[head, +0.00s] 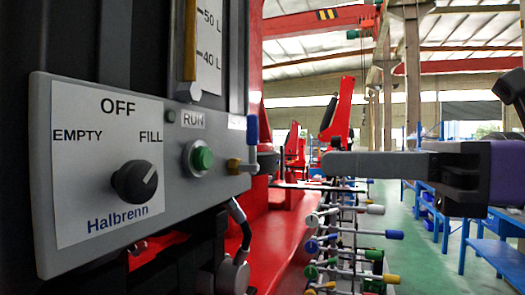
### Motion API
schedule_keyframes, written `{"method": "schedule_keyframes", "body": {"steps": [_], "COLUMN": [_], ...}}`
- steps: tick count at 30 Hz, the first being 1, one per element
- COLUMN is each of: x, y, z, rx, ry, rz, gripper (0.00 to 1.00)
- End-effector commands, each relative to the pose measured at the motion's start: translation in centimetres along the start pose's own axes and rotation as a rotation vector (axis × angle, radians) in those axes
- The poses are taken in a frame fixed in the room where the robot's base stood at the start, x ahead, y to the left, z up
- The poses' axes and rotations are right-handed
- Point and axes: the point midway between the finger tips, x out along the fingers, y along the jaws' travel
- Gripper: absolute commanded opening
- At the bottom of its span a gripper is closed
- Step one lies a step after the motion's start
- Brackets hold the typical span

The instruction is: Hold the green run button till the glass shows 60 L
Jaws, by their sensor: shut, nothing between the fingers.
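The green run button (202,158) sits in a silver ring on the grey control panel (180,195), under the RUN label. Nothing touches it. The glass (190,40) is a narrow amber-coloured tube above the panel, beside a scale (208,45) with 40 L and 50 L marks. Its top and any 60 L mark are outside the picture, and I cannot make out a liquid level. The black selector knob (134,184) has its white mark turned toward FILL. My gripper (330,163) is shut and empty, pointing left, to the right of the button and apart from it.
A blue-handled brass valve (251,130) stands at the panel's right edge, between the button and my gripper. Below is a rack (345,235) with several coloured handles. Blue workbenches (490,240) line the right side. The green floor (420,262) between is clear.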

Motion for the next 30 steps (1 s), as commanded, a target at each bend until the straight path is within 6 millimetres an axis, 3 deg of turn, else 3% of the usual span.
{"method": "schedule_keyframes", "body": {"steps": [5,18,24,30], "x": [2.3,10.7,13.0,13.7], "y": [0.1,0.1,0.1,0.0], "z": [0.1,0.2,0.1,0.0], "rx": [0.001,0.002,0.002,0.001], "ry": [0.0,0.0,0.001,0.0], "rz": [0.005,0.005,0.003,0.001], "gripper": [0.0,0.0,0.0,0.0]}}
